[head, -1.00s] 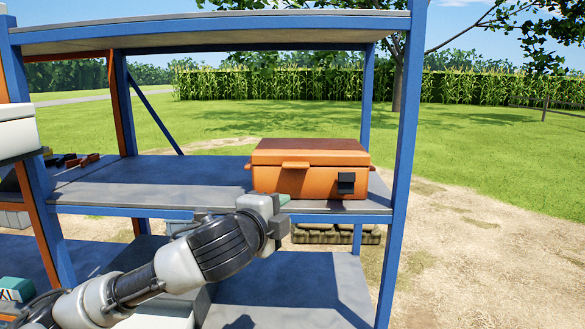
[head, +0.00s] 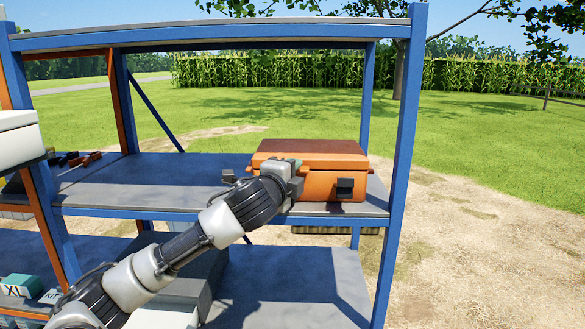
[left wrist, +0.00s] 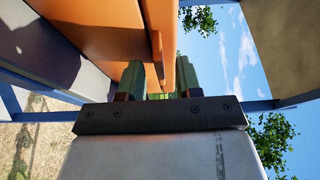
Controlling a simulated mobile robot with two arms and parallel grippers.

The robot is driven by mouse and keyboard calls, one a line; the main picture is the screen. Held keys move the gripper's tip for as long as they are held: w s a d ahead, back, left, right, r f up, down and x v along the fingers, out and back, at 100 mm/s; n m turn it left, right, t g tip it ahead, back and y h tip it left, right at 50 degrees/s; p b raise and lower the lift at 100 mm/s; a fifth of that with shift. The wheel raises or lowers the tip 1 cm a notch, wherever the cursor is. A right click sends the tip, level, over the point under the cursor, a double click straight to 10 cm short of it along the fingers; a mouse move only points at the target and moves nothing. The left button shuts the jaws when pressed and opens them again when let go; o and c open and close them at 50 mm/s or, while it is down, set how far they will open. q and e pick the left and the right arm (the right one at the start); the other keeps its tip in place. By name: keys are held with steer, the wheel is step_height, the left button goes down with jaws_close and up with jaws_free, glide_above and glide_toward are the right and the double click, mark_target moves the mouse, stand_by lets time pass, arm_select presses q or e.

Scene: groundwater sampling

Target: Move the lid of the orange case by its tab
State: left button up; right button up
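The orange case (head: 325,191) stands on the right part of the middle shelf, with its lid (head: 320,147) down. A black latch (head: 345,188) is on its front. My left gripper (head: 268,170) is at the left front of the case, and my wrist covers the front tab in the head view. In the left wrist view my fingers (left wrist: 158,82) are open, with a gap between them. The orange case (left wrist: 95,35) fills the upper left there, and an orange ledge or tab (left wrist: 157,48) shows just beyond the gap. I cannot tell whether the fingers touch it. My right gripper is out of view.
The middle shelf (head: 150,180) is clear left of the case, with small tools (head: 78,160) at its far left. Blue posts (head: 399,160) and the top shelf (head: 215,33) frame the space. A white box (head: 18,133) stands at the left edge.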

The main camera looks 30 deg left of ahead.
arm_select(q)
jaws_close()
stand_by(0.4)
